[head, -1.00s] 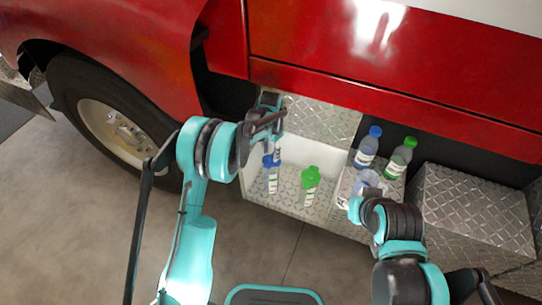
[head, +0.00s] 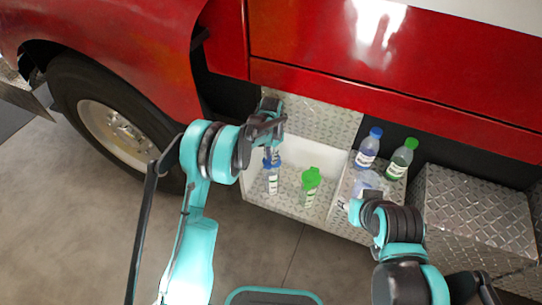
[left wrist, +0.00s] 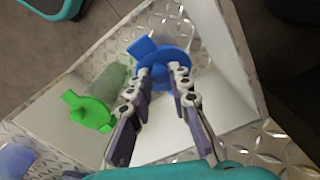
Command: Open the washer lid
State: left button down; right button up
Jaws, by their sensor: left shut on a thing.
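A blue lid (head: 272,163) tops a pale filler bottle (head: 271,183) in the open compartment; the lid also shows in the left wrist view (left wrist: 168,61). My left gripper (head: 273,152) reaches down from above and is shut on the blue lid; in the left wrist view its fingertips (left wrist: 164,72) are on either side of the raised middle. I cannot tell if the lid is loose on its neck. A second bottle with a green lid (head: 311,176) stands to the right. My right gripper (head: 356,208) is mostly hidden, so its jaws do not show clearly.
The white-walled compartment (head: 325,155) sits under the red vehicle body (head: 380,70). On the ledge to its right stand a blue-capped bottle (head: 368,147), a green-capped bottle (head: 402,158) and a translucent container (head: 369,181). A diamond-plate box (head: 470,205) is further right.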

pick_arm(q)
jog(key=shift+w+r, duration=0.2)
jog(key=shift+w, duration=0.05)
jog(key=shift+w+d+r, duration=0.25)
jog(key=shift+w+r, duration=0.2)
jog(key=shift+w, duration=0.15)
jog(key=shift+w+d+r+p, duration=0.2)
jog(key=shift+w+p, duration=0.05)
jog(key=shift+w, duration=0.4)
jog(key=shift+w+d+r+p, duration=0.15)
jog(key=shift+w+p, duration=0.05)
jog(key=shift+w, duration=0.55)
jog(key=c, duration=1.4)
grip_release()
jog(key=shift+w+a+f, duration=0.1)
jog(key=shift+f, duration=0.05)
jog(key=shift+r, duration=0.25)
notch_tip(320, 180, up, 7)
